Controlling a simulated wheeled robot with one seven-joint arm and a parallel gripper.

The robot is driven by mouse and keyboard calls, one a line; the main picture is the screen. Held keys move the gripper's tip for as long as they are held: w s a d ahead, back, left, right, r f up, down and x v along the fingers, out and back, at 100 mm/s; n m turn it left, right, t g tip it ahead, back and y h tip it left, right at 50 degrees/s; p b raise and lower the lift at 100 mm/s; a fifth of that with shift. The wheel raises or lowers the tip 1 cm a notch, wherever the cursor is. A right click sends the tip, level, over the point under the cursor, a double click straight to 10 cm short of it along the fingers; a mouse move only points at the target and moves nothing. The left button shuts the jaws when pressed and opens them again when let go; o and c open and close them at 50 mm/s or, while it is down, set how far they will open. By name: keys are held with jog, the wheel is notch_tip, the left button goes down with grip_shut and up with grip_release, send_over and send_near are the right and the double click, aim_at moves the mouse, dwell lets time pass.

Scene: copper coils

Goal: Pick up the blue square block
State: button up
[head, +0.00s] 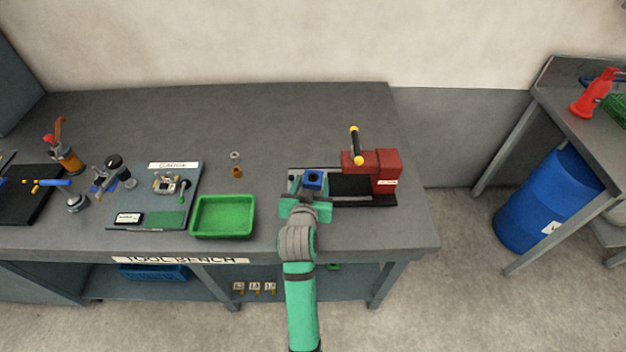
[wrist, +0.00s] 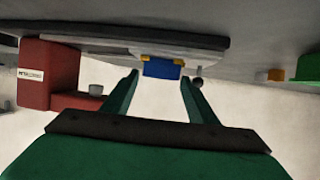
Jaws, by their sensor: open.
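The blue square block (head: 313,178) sits at the left end of the dark base of a red vise-like device (head: 372,172) on the workbench. In the wrist view the block (wrist: 161,69) shows just past my fingertips, roughly centred between them, with yellow bits at its upper corners and a pale piece behind it. My green gripper (head: 307,194) is open and empty at the near side of the block. The open fingers also show in the wrist view (wrist: 160,76). I cannot tell whether the fingers touch the block.
A green tray (head: 223,234) stands left of my gripper. Two small round parts (head: 237,172) lie behind it, and a tool board (head: 160,222) is further left. The red device has a black handle with yellow ends (head: 355,145). The bench's back middle is clear.

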jog(key=shift+x, duration=1)
jog(key=c, duration=0.9)
jog(key=shift+c, duration=0.5)
jog(key=shift+r, duration=0.1)
